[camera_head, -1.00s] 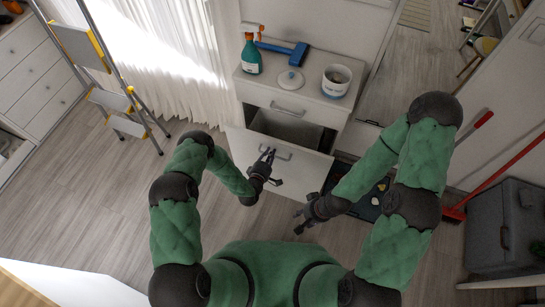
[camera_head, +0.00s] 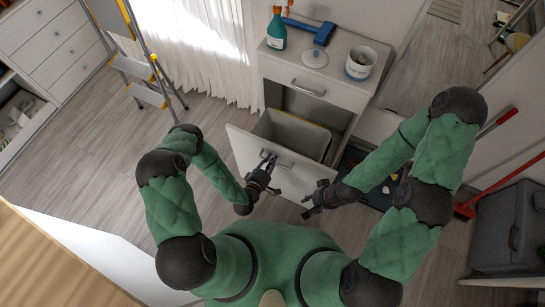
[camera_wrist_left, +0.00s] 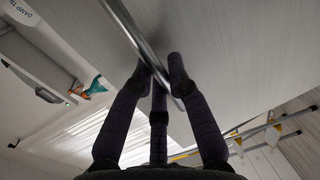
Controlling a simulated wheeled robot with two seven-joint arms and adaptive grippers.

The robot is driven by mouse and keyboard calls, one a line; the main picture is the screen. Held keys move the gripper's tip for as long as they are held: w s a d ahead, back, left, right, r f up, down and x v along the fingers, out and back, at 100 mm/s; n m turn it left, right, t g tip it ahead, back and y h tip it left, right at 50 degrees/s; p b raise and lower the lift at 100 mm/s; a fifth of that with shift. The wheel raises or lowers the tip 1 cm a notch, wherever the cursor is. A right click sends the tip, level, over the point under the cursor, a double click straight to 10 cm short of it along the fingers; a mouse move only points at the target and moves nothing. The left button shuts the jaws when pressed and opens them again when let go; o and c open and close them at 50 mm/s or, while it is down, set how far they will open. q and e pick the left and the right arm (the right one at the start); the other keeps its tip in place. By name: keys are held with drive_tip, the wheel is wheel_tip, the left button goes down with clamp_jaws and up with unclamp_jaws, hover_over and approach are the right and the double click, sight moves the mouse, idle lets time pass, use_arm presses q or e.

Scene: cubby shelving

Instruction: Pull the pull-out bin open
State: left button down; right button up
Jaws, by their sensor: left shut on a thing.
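The pull-out bin stands out from the white cabinet, with its white front panel (camera_head: 242,148) toward me and a grey bin (camera_head: 277,124) behind it. My left gripper (camera_head: 269,160) is at the metal bar handle on the front panel. In the left wrist view, the handle (camera_wrist_left: 127,28) runs between the fingers of my left gripper (camera_wrist_left: 164,75), which are shut on it. My right gripper (camera_head: 306,204) is empty, just right of and below the front panel; its finger opening is too small to make out.
A spray bottle (camera_head: 277,33), a blue-headed tool (camera_head: 322,34), a round lid (camera_head: 314,58) and a white tub (camera_head: 360,63) stand on the cabinet. A stepladder (camera_head: 150,97) is at left. A red-handled broom (camera_head: 497,122) and grey box (camera_head: 500,225) are at right. Floor at left is clear.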

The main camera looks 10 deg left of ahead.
use_arm(q)
drive_tip(key=c, duration=1.2)
unclamp_jaws()
drive_tip(key=shift+s+a, duration=0.1)
drive_tip(key=v, duration=1.1)
drive_tip(key=shift+s+a, duration=0.1)
drive_tip(key=shift+s, duration=0.25)
